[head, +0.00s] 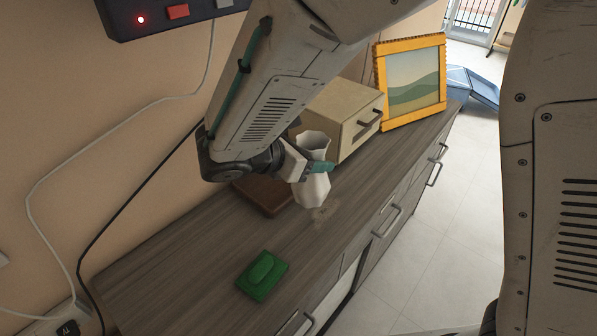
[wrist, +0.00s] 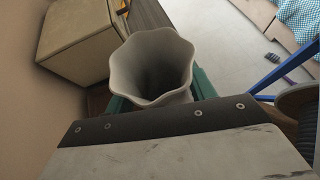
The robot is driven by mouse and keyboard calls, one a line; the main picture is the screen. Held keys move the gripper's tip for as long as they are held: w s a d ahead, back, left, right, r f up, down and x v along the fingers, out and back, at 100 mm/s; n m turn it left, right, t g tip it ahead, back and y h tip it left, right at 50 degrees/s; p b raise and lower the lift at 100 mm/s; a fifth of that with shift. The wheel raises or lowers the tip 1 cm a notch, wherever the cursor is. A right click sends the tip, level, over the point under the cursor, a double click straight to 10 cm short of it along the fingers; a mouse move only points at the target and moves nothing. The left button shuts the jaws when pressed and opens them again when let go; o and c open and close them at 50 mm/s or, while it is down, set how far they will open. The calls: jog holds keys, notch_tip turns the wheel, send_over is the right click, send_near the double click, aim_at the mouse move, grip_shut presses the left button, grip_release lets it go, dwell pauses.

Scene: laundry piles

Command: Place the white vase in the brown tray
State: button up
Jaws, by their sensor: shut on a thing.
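The white vase (head: 314,187) is upright, with a wavy open rim, in my gripper (head: 308,168). My gripper is shut on the vase. In the wrist view the vase (wrist: 152,68) fills the middle, with green finger parts on both sides of it. My arm and gripper hide part of the tray. I cannot tell how high the vase is above the counter.
A green soap dish (head: 262,276) lies on the counter nearer the front. A beige drawer box (head: 345,112) and a yellow-framed picture (head: 411,80) stand farther back. A wall with hanging cables borders the left. The counter (head: 185,262) left of the dish is clear.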

jog(key=a+f, duration=0.1)
jog(key=s+a, duration=0.1)
jog(key=shift+a+f, duration=0.35)
jog(key=shift+w+a+f, duration=0.15)
jog(key=shift+w+a, duration=0.15)
jog(key=shift+w, duration=0.35)
jog(key=w+a+f, duration=0.2)
jog(key=w, duration=0.4)
jog(key=w+a+f, duration=0.2)
jog(key=w, duration=0.5)
jog(key=shift+f, duration=0.4)
jog(key=shift+w+a, duration=0.1)
jog(key=o, duration=1.2)
jog(key=shift+f, duration=0.15)
